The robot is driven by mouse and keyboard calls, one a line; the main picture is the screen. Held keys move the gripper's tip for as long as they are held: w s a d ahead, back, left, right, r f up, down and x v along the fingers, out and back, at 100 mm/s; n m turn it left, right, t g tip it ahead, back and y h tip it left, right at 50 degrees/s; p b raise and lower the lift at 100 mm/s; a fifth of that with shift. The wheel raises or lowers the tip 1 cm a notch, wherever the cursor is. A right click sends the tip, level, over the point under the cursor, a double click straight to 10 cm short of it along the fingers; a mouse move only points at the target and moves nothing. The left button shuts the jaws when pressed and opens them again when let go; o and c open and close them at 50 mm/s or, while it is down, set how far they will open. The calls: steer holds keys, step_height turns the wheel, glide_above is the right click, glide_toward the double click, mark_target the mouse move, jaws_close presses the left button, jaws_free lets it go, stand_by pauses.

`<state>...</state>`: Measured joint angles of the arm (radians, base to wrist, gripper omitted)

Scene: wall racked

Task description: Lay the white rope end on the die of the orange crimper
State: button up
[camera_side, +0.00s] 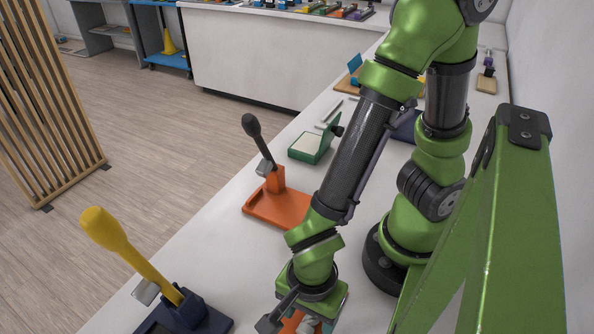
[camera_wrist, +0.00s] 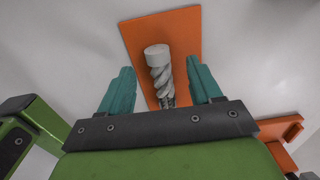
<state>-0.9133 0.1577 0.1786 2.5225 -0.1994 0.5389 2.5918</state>
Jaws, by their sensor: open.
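The white rope end (camera_wrist: 160,72) is a thick twisted grey-white piece with a smooth round cap. It lies on a flat orange plate (camera_wrist: 185,32) in the wrist view. My gripper (camera_wrist: 162,88) is open, with one teal finger on each side of the rope and gaps between. In the side view the gripper is low at the bottom edge, and the rope (camera_side: 309,325) shows partly beneath it. The orange crimper (camera_side: 268,207) stands farther back on the bench, its dark-knobbed lever raised. Its die is too small to make out clearly.
A navy crimper (camera_side: 188,315) with a yellow handle stands at the lower left. A green device (camera_side: 308,150) sits behind the orange crimper. White bench top (camera_side: 222,222) is clear between the two crimpers. An orange part (camera_wrist: 282,130) shows at the right in the wrist view.

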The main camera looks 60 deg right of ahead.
steer(key=shift+f, duration=0.4)
steer(key=shift+c, duration=0.2)
jaws_close()
steer(key=shift+r, duration=0.1)
